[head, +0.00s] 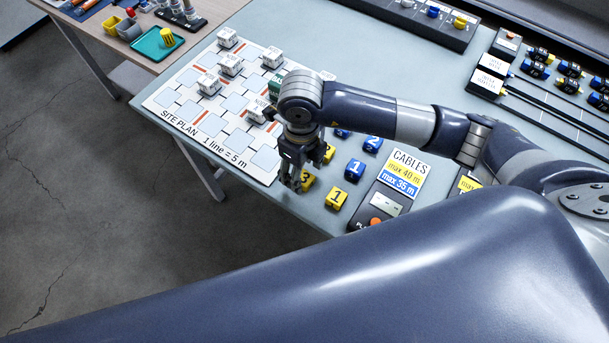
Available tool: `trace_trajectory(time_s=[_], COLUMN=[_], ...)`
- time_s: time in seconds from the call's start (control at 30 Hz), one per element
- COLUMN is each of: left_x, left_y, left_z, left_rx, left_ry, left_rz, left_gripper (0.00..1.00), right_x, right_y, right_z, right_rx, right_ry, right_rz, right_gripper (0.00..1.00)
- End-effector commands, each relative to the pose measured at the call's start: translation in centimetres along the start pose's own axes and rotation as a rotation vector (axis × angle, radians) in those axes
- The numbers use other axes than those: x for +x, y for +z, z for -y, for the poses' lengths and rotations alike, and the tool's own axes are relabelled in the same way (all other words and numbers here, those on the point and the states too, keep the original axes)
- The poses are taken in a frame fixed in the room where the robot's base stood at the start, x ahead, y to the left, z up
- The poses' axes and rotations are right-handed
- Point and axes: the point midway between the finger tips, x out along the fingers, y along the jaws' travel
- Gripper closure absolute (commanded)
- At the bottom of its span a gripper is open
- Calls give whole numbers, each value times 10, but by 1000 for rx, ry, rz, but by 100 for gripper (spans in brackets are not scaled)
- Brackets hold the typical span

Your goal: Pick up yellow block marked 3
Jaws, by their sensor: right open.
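My right gripper (291,182) points down at the table's front edge, near the site plan's right side. It is open. A yellow block (308,181) sits close beside its fingers, partly hidden by them; I cannot read its mark clearly. Another yellow block (329,153) shows just behind the gripper, partly covered, its mark also unreadable. A third yellow block (336,199), marked 1, stands to the right, clear of the gripper. My left gripper is not in view.
Blue blocks (355,170) stand right of the yellow ones. A cables sign and device (378,205) are further right. The site plan board (187,121) with white cubes (209,84) lies left. A rack of blue and yellow pieces (536,70) is at the far right. Mid-table behind my arm is clear.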

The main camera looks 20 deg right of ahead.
Motion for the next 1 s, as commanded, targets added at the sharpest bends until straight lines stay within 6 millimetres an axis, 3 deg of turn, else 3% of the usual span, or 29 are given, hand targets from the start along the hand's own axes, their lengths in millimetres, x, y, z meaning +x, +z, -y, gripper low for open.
trace_trajectory(time_s=[0.03,0.17,0.43,0.6,0.63,1.0], left_x=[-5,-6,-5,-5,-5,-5], left_y=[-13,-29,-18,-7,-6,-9], left_z=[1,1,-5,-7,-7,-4], left_rx=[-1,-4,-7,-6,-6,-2], left_ry=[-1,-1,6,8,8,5], left_rz=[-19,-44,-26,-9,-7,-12], left_gripper=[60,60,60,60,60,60], right_x=[7,21,25,24,24,23], right_y=[-2,-1,0,0,0,0], right_z=[0,0,0,0,0,0], right_rx=[2,0,-1,-1,-1,0], right_ry=[2,2,0,0,0,0], right_rz=[-6,-2,0,0,0,1], right_gripper=[45,45,45,84,87,87])
